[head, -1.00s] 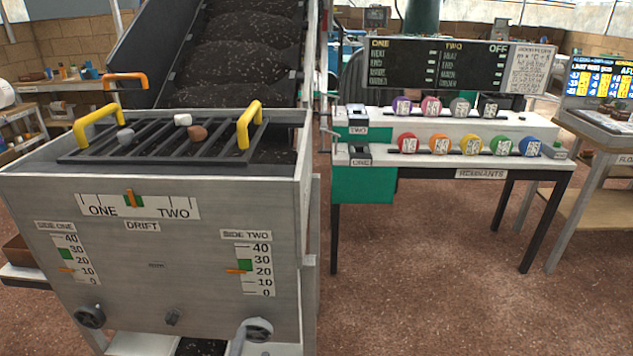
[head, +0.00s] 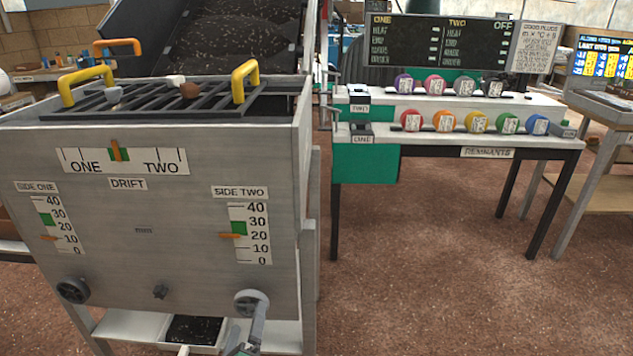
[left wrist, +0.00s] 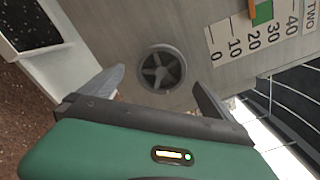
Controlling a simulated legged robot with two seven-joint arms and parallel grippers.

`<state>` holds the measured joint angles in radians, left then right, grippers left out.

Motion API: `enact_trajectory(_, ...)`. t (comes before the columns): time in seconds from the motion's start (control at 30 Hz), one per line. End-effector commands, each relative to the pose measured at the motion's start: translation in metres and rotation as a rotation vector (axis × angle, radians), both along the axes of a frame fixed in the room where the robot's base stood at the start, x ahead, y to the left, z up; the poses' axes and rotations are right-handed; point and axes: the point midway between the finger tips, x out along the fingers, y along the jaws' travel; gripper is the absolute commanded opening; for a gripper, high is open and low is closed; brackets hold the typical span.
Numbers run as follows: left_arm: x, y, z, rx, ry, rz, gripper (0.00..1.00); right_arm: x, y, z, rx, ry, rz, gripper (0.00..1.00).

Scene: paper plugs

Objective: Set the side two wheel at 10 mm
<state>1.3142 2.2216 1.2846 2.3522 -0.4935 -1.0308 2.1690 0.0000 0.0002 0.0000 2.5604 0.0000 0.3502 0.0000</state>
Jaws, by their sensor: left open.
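My right gripper is out of view.
The side one scale (head: 56,225) has its pointer near 10, with its own wheel (head: 73,290) below. The drift gauge (head: 123,161) points near centre. A tray (head: 190,335) lies under the machine. A remnants table (head: 460,145) stands to the right, past clear floor.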

Motion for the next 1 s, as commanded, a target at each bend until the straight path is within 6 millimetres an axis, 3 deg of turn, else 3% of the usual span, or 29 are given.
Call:
enact_trajectory(0.37,0.001,0.000,0.001,-0.031,0.003,-0.001,1.00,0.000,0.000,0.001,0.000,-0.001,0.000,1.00)
enact_trajectory(1.0,0.038,-0.002,0.001,-0.028,0.003,-0.001,1.00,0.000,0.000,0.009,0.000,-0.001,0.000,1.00)
